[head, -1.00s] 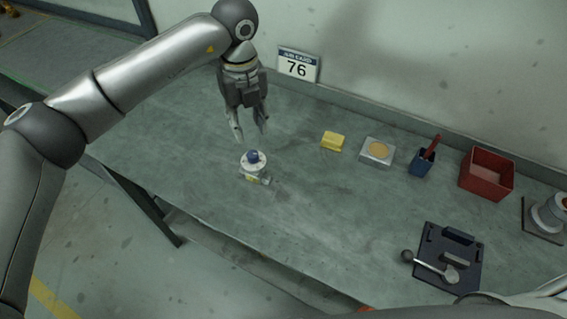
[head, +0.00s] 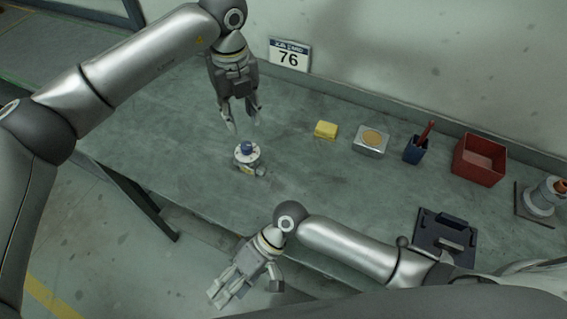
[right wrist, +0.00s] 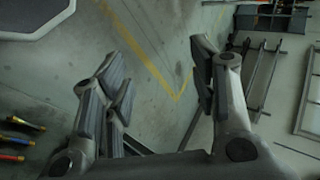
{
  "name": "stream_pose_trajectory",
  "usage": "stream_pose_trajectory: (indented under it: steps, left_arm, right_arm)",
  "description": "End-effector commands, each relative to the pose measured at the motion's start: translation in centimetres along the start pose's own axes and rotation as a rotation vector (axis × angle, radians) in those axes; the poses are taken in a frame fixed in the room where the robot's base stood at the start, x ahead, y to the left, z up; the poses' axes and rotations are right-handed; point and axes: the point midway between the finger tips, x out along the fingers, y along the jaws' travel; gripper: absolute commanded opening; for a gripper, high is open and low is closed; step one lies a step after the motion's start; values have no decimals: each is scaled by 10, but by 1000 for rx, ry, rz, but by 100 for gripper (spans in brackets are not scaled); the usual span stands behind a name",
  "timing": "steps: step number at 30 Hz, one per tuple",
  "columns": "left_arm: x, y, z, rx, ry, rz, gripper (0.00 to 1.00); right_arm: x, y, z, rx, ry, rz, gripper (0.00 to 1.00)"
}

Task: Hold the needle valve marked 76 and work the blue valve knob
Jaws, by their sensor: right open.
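The valve (head: 247,157) is a small pale body with a blue knob (head: 246,146) on top. It stands on the workbench at the left part, below the sign marked 76 (head: 289,56) on the wall. My left gripper (head: 243,128) hangs just above and behind the valve in the head view, fingers apart and empty, not touching it. My right gripper (head: 246,299) is off the front edge of the bench, below the valve in the picture. In the right wrist view its fingers (right wrist: 160,85) are spread wide with only floor between them.
The workbench (head: 310,195) also bears a yellow block (head: 326,130), a metal box with a tan disc (head: 371,141), a blue cup with a red tool (head: 415,150), a red bin (head: 479,160) and a dark tray (head: 430,237). The bench around the valve is clear.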

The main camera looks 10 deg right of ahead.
Motion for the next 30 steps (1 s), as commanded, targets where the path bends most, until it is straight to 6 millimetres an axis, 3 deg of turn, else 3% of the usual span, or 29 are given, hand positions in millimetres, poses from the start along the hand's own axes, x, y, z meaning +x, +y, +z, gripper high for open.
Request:
stream_pose_trajectory:
  steps: [1, 3, 6, 9, 19, 30]
  left_arm:
    - [0, 0, 0, 0, 0, 0, 36]
    - [0, 0, 0, 0, 0, 0, 36]
    - [0, 0, 0, 0, 0, 0, 36]
    - [0, 0, 0, 0, 0, 0, 36]
    - [0, 0, 0, 0, 0, 0, 36]
    - [0, 0, 0, 0, 0, 0, 36]
  right_arm:
    - [-30, -3, -13, -14, 42, -10, 54]
    - [-67, -8, -29, -15, 101, -25, 54]
    - [-114, -14, -50, 49, 197, -50, 54]
    - [-151, -16, -69, 228, 307, -101, 54]
    - [-204, 4, -109, 913, 527, -355, 54]
    - [-246, 52, -125, 1653, 635, -771, 54]
